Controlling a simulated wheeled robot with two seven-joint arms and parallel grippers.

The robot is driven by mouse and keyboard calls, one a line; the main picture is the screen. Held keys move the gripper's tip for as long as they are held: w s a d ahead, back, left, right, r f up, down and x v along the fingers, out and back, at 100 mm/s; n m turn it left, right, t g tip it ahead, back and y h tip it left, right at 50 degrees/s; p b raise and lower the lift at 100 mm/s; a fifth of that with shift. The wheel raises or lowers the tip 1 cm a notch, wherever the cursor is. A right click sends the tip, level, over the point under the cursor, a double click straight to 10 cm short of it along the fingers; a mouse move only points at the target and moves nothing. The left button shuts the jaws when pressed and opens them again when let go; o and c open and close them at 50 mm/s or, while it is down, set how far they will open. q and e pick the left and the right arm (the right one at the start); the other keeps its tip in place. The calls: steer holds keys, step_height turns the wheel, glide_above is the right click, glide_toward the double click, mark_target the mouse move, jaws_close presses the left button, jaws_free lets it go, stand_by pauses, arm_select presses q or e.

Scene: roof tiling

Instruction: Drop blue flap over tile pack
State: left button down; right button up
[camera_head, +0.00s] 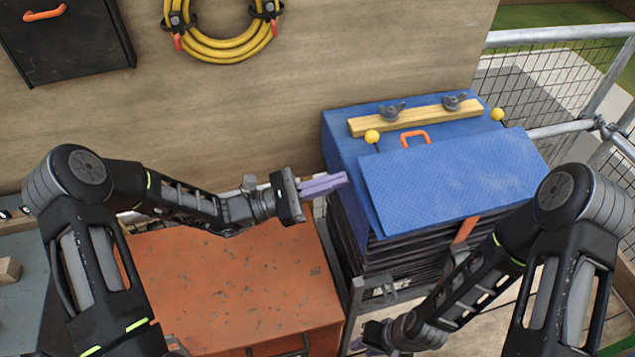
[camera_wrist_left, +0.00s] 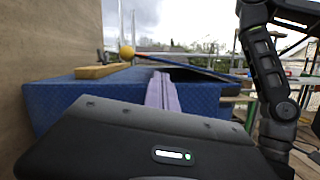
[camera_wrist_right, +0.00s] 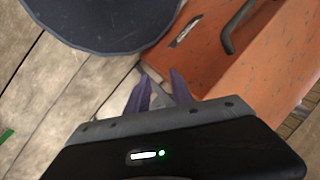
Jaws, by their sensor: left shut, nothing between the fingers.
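The blue flap (camera_head: 455,180) is a flat sheet with an orange handle (camera_head: 415,138) at its back edge. It lies over the top of the tile pack (camera_head: 405,255), whose dark stacked layers show below its front edge. In the left wrist view the flap's edge (camera_wrist_left: 205,73) shows as a thin slanted line above a dark gap. My left gripper (camera_head: 345,180) is shut and empty, just left of the flap, beside the blue cover's left side. My right gripper (camera_head: 365,345) is low in front of the pack; its fingers (camera_wrist_right: 157,88) are apart and empty in the right wrist view.
A wooden bar (camera_head: 415,118) with two grey wing nuts crosses the back of the blue cover, with yellow knobs (camera_head: 372,136) nearby. An orange cabinet (camera_head: 235,280) stands left of the pack. A mesh guardrail (camera_head: 540,85) is behind right. A dark round object (camera_wrist_right: 105,20) is near my right gripper.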

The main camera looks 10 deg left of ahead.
mark_target(353, 175)
arm_select(q)
steer(key=shift+p+x, duration=0.3)
steer(key=shift+x, duration=1.7)
steer(key=shift+r, duration=0.2)
